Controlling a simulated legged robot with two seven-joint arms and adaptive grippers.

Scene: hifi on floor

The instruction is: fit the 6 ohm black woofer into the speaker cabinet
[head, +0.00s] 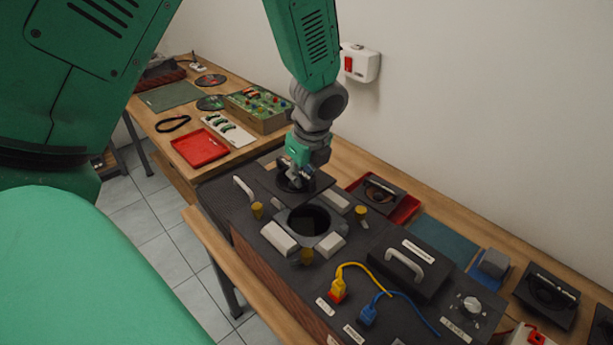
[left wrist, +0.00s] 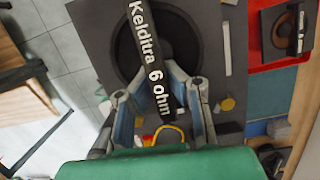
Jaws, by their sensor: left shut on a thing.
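In the left wrist view, the fingers (left wrist: 181,98) grip the bar across the woofer (left wrist: 128,50), which reads "Keldirra 6 ohm" or similar. The woofer is above the speaker cabinet (head: 262,232), beyond the cabinet's round opening (head: 309,219) and offset from it. I cannot tell how high it is held. The opening is empty and dark. White blocks and yellow knobs surround it. My right gripper is out of view.
A red tray (head: 407,212) behind the cabinet holds another woofer (head: 379,191). A further woofer (head: 546,297) is at the right. Yellow and blue cables (head: 380,270) and a handled black box (head: 420,255) occupy the cabinet's right part. A red tray (head: 199,150) is at the left.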

